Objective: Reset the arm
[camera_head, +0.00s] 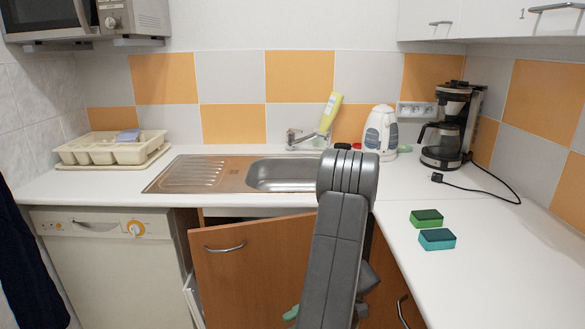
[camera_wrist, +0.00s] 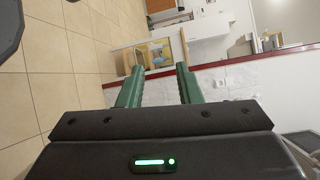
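My grey arm (camera_head: 335,240) rises in the middle of the head view, in front of the counter corner. It hides part of the sink cabinet. In the wrist view my gripper (camera_wrist: 160,70) shows two green fingers held apart, with nothing between them. In the head view only a bit of green finger shows low beside the arm, in front of the wooden cabinet door. The wrist view looks across the room, tilted sideways, over a tiled floor (camera_wrist: 60,75).
The wooden cabinet door (camera_head: 255,270) under the sink (camera_head: 285,174) stands ajar near my arm. A green sponge (camera_head: 427,218) and a teal sponge (camera_head: 437,239) lie on the right counter (camera_head: 490,270). A coffee maker (camera_head: 448,125), kettle (camera_head: 380,133) and dish rack (camera_head: 110,150) stand farther back.

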